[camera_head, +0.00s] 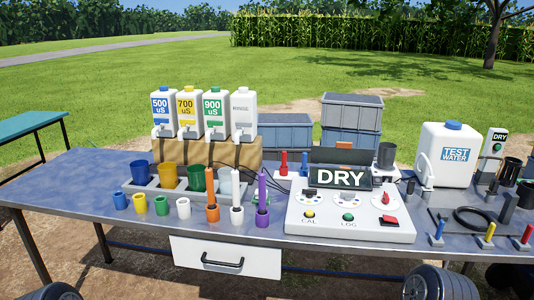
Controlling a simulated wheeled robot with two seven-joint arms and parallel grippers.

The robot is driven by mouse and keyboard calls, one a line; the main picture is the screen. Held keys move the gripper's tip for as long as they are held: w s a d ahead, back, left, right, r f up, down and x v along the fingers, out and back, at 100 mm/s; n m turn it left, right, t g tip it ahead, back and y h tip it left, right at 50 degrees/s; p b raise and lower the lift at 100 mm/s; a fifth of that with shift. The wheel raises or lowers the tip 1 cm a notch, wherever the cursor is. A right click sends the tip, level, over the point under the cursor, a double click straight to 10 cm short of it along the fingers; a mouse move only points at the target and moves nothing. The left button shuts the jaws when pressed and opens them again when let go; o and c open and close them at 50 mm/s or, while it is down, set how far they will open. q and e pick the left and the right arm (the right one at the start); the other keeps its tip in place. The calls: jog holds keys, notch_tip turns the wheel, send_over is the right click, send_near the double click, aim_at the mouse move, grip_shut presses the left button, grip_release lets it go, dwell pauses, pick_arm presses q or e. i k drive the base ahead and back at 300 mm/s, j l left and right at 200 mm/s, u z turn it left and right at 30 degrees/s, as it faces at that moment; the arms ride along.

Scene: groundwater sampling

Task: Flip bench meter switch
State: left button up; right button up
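The bench meter (350,228) is a white sloped console on the metal table, right of centre. Its raised dark display (341,178) reads "DRY". Its panel carries a yellow button (309,214) marked CAL, a green button (348,216) marked LOG, dials, and a red rocker-like switch (389,221) at the lower right. The switch's position is too small to tell. Neither of my grippers is in view, and nothing covers the meter's front.
Colour-marked cups (161,205) and upright probes (262,195) stand left of the meter. Bottles labelled 500, 700 and 900 uS (189,115) stand behind. A test water tank (446,155) is at right. Coloured valves and a black hose (480,220) lie right of the meter.

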aim_at(388, 219)
jog(key=i+j+z, duration=0.1)
jog(key=i+z, duration=0.15)
jog(key=i, duration=0.2)
jog(key=i+j+z, duration=0.2)
jog(key=i, duration=0.2)
